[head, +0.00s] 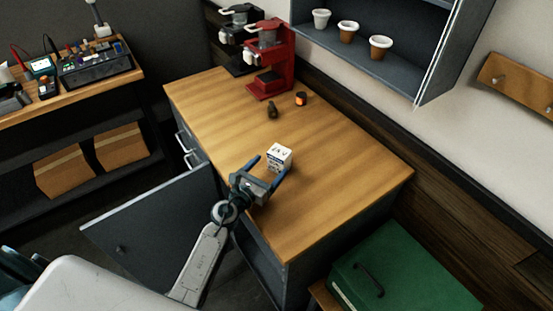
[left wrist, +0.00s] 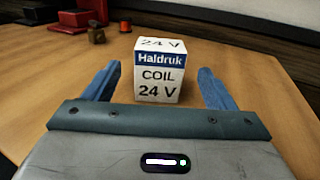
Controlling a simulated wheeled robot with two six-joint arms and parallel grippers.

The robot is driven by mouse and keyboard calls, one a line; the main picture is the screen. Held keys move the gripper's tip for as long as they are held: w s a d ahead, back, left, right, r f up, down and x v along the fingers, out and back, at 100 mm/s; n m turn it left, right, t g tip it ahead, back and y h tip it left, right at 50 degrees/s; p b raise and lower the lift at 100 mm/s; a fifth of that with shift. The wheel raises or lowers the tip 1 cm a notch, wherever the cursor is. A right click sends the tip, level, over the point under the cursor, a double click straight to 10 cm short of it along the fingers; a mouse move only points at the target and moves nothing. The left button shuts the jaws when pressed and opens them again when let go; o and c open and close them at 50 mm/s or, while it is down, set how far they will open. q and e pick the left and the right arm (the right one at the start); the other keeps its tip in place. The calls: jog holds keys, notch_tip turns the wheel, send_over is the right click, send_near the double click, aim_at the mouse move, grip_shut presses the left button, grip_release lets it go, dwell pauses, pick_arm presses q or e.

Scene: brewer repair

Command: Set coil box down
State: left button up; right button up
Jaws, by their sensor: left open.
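The coil box (head: 279,158) is a small white carton with a blue band, standing upright on the wooden counter (head: 335,180). In the left wrist view the coil box (left wrist: 160,72) faces me with "Haldruk COIL 24 V" on its front. My left gripper (head: 267,167) is open at the front side of the box. Its blue fingers (left wrist: 160,85) stand apart to the left and right of the box, with a gap on each side. My right gripper is not in view.
A red coffee brewer (head: 268,62) and a dark one (head: 237,40) stand at the counter's back. A small dark part (head: 273,109) and an orange-black piece (head: 301,98) lie nearby. A cabinet door (head: 150,225) hangs open in front. A green case (head: 400,270) is at lower right.

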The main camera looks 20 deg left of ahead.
pick_arm(q)
jog(key=shift+b+v, duration=0.3)
jog(key=shift+v, duration=2.4)
